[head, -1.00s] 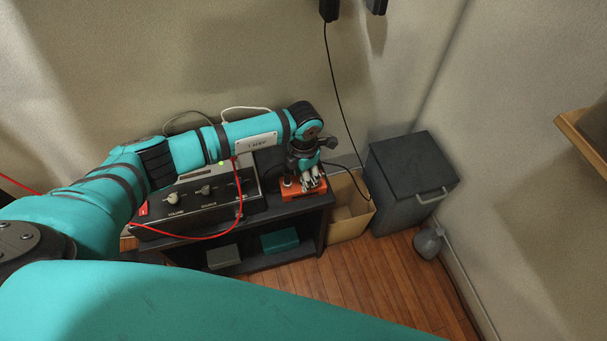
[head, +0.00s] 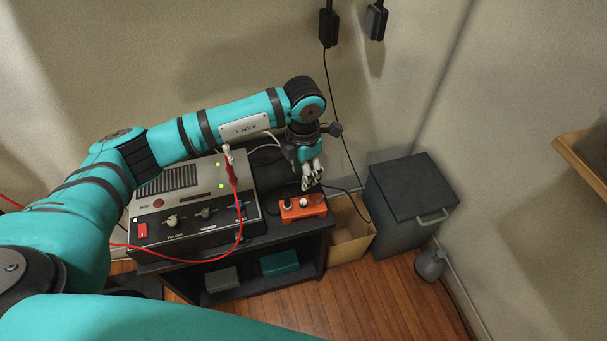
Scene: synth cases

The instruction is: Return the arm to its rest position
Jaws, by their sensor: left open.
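My left arm, teal with black bands, reaches in from the left over a dark shelf unit. My left gripper (head: 312,183) points down at the arm's end. It is open, with nothing seen between its fingers. It hangs just above and behind an orange box (head: 302,207) with knobs, which stands on the right end of the shelf top. Whether the fingertips touch the box I cannot tell. My right gripper is not in view.
A grey amplifier (head: 190,205) with knobs and a red cable (head: 240,215) lies below my left arm. A cardboard box (head: 350,232) and a dark lidded bin (head: 412,205) stand right of the shelf unit (head: 300,254). A black cable (head: 338,125) hangs behind the gripper.

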